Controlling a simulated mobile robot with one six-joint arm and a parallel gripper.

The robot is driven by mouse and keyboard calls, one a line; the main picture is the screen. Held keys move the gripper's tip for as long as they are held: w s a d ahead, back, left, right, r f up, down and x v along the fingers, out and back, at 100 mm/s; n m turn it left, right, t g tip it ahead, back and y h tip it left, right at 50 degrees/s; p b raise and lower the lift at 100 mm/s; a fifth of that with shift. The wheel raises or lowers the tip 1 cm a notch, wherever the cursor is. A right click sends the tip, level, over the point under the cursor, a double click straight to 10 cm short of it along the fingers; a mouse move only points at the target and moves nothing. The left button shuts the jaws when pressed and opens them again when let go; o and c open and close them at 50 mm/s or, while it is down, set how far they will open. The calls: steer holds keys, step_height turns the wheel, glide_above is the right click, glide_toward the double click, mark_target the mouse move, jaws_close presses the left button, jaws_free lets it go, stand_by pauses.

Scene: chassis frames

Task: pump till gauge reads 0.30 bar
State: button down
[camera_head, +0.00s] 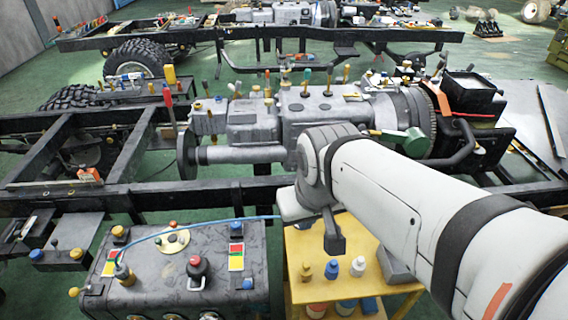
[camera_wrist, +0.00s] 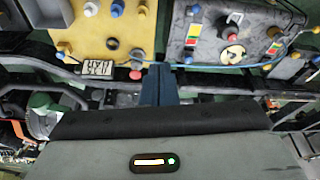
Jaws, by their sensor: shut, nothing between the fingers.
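A dark grey box (camera_head: 220,290) stands at the lower left of the head view, with a cream round dial (camera_head: 173,241) on its top that may be the gauge. The dial also shows in the wrist view (camera_wrist: 232,55); its reading is too small to tell. A black knob with a red part (camera_head: 197,268), possibly the pump handle, stands on the box nearer the camera. A thin blue hose (camera_head: 200,227) arches from a fitting at the left of the box towards my arm. My gripper (camera_head: 334,246) is shut and empty, right of the box, above the yellow table (camera_head: 298,245); its fingers also show in the wrist view (camera_wrist: 159,84).
Small bottles (camera_head: 332,269) stand on the yellow table, with more on its lower shelf. Behind lie black chassis rails (camera_head: 150,197) and a grey engine and gearbox (camera_head: 260,125) with several upright coloured tools. A black block with a yellow cap (camera_head: 70,256) is left of the box.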

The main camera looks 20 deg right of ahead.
steer(key=w+f+m+y+b, duration=0.2)
steer(key=w+f+m, duration=0.15)
steer(key=w, duration=0.35)
steer(key=w+f+m+y+b, duration=0.1)
steer(key=w+f+m+y, duration=0.15)
steer(key=w+m, duration=0.4)
steer(key=w+d+f+m+t+b, duration=0.1)
steer(key=w+d+f+m+t, duration=0.1)
steer(key=w+d+f+m, duration=0.3)
steer(key=w+d+f+m+t+b, duration=0.1)
steer(key=w+d+f+m, duration=0.4)
steer(key=w, duration=0.6)
steer(key=d+f+t, duration=0.1)
steer(key=d, duration=0.1)
steer(key=shift+w+d+f+m+b, duration=0.25)
steer(key=shift+d+m+b, duration=0.05)
steer(key=shift+m+b, duration=0.1)
steer(key=shift+f, duration=0.1)
step_height(320, 180, down, 8)
steer(key=b, duration=0.6)
steer(key=shift+f+b, duration=0.1)
steer(key=shift+b, duration=0.25)
steer(key=shift+f+b, duration=0.25)
steer(key=shift+b, duration=0.05)
